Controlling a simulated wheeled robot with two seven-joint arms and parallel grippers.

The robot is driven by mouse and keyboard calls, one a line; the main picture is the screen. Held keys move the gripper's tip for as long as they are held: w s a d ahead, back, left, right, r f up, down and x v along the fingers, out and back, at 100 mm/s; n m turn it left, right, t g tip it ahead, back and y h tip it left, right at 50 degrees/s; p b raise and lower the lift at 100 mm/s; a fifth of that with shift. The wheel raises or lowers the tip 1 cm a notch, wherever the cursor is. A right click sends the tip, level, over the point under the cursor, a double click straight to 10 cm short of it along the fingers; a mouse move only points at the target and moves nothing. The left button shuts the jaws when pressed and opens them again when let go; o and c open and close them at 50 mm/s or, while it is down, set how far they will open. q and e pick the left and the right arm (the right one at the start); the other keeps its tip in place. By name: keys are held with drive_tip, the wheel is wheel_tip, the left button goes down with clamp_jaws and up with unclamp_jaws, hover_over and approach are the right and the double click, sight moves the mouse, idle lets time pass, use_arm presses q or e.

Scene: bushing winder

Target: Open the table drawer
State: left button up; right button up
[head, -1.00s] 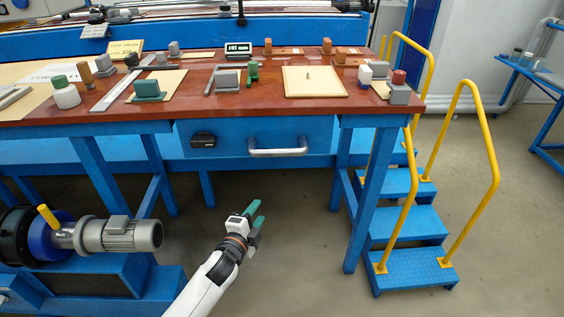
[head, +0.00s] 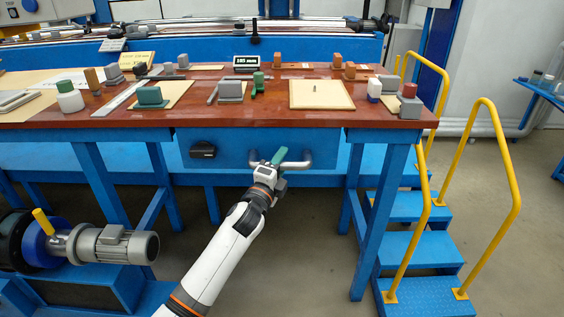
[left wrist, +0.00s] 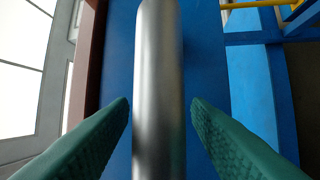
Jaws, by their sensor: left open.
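The blue table drawer (head: 228,146) sits under the red-brown tabletop, its front level with the table frame as far as I can see. Its silver bar handle (head: 299,164) runs across the right part of the front. My left gripper (head: 279,157) is at the handle, partly covering its left and middle part. In the left wrist view the handle bar (left wrist: 158,90) passes between my two open green fingertips (left wrist: 160,108), with a gap on each side. My right gripper is not in view.
A black latch-like fitting (head: 203,150) is on the drawer front, left of the handle. Blocks and boards lie on the tabletop (head: 270,110). Blue steps (head: 412,245) with yellow rails stand to the right. A grey motor (head: 115,244) is at lower left. The floor before the drawer is clear.

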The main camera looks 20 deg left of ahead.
use_arm(q)
drive_tip(key=shift+w+d, duration=0.1)
drive_tip(key=shift+w, duration=0.35)
drive_tip(key=shift+c, duration=0.2)
clamp_jaws()
